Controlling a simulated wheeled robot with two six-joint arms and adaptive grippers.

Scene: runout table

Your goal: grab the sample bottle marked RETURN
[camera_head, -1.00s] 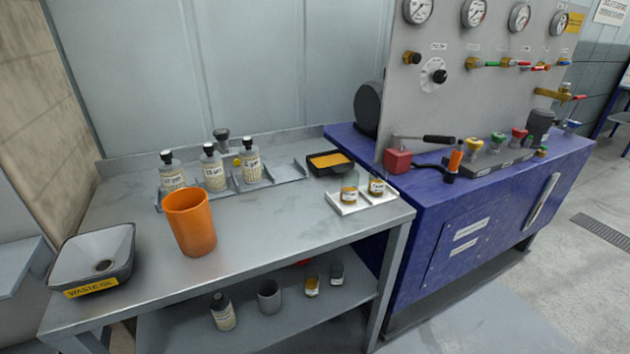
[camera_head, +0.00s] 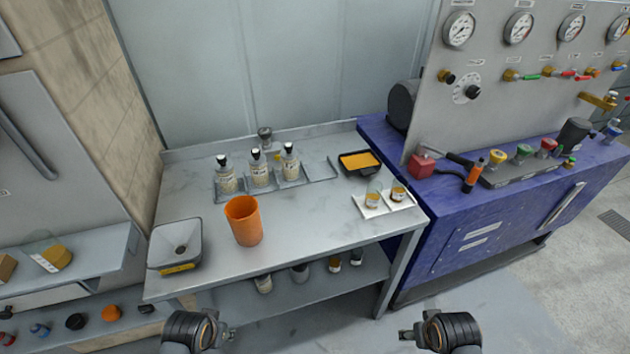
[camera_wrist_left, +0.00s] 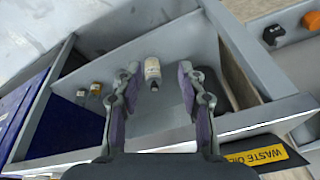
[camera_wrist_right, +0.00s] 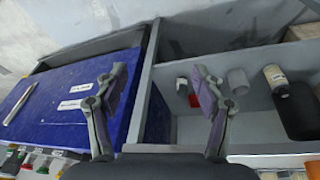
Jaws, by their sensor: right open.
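Three labelled bottles with dark caps stand in a grey rack on the bench: left (camera_head: 227,180), middle (camera_head: 259,173) and right (camera_head: 290,165). Another pale bottle (camera_head: 263,284) is on the lower shelf; it shows in the left wrist view (camera_wrist_left: 152,72) and the right wrist view (camera_wrist_right: 275,76). Small amber jars stand on a white tray (camera_head: 372,213). No RETURN mark is readable on any bottle. My left gripper (camera_head: 229,333) is open and empty in front of the bench. My right gripper (camera_head: 402,336) is open and empty, farther right.
An orange cup (camera_head: 243,222) and a waste oil funnel box (camera_head: 174,245) stand at the bench's front left. A black tray (camera_head: 345,170) is behind the white tray. The lower shelf holds a grey cup (camera_head: 299,273) and small jars. A blue cabinet (camera_head: 430,250) adjoins on the right.

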